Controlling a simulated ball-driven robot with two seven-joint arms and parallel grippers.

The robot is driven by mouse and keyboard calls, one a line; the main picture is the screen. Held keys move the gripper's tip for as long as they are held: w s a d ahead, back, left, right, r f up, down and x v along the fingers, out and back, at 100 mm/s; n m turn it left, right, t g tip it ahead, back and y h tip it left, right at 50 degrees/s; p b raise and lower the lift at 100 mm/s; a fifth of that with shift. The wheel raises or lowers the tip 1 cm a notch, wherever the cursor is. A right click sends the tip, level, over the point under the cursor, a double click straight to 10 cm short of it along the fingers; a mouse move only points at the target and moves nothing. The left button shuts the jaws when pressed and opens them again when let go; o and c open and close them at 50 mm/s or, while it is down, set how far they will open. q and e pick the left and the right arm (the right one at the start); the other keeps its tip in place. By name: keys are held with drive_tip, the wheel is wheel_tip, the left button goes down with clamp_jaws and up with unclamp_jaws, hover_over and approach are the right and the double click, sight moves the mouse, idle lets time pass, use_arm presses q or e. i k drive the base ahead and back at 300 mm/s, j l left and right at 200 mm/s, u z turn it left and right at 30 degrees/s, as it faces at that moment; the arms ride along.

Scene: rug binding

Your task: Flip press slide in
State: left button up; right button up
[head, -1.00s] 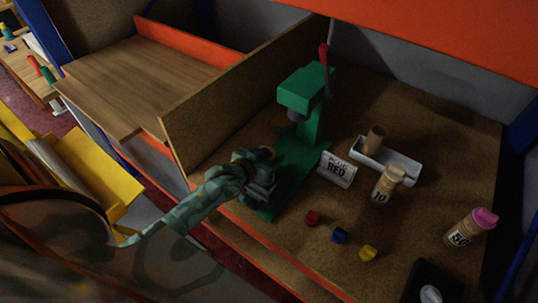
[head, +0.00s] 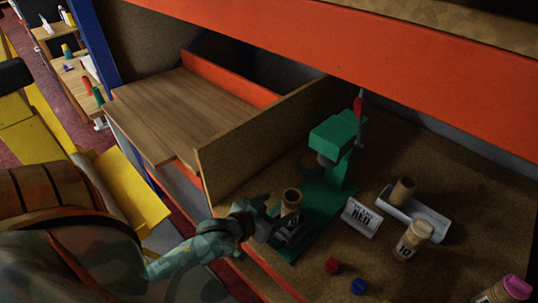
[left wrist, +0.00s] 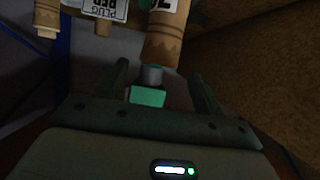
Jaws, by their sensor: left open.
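The green press (head: 338,135) stands on the brown bench with a red-tipped lever (head: 359,108) on its right side. Its green base runs toward the front. A tan wooden bottle (head: 291,198) stands upright at the front part of the base; it also shows in the left wrist view (left wrist: 166,38). My left gripper (head: 272,220) is open beside the front of the base, close to the bottle. In the left wrist view, a small green block (left wrist: 147,97) with a grey stub lies between the open fingers (left wrist: 160,75). My right gripper is out of view.
A white "PLUG RED" sign (head: 362,217) stands right of the press. A white tray (head: 432,222) holds a brown cylinder, with a bottle marked 10 (head: 411,240) in front. Red (head: 332,265) and blue (head: 358,286) plugs lie near the front. A brown partition (head: 235,150) stands left.

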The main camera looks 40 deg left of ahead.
sight(290, 240)
drive_tip(key=u, duration=1.2)
